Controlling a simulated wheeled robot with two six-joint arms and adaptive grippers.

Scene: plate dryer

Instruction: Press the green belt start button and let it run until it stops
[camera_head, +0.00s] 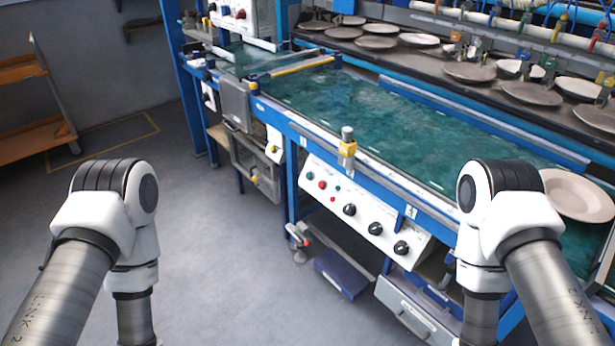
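The white control panel (362,214) is on the front of the blue conveyor frame, near the picture's middle. At its left end are small buttons: one looks green (310,175), with a red button (322,185) just right of it. They are small, so their exact colours are hard to read. Several black knobs (375,228) run along the rest of the panel. The green belt (400,125) lies above it, with a pale plate (577,195) at its right end. Both my arms show at the lower left and lower right, but both grippers are below the picture.
Several plates (469,71) stand on a dark rack behind the belt. A sensor post (347,148) rises from the belt's near edge above the panel. A blue box (341,274) and grey drawer (404,308) sit below. Open grey floor (220,260) lies at left, with an orange shelf cart (35,140).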

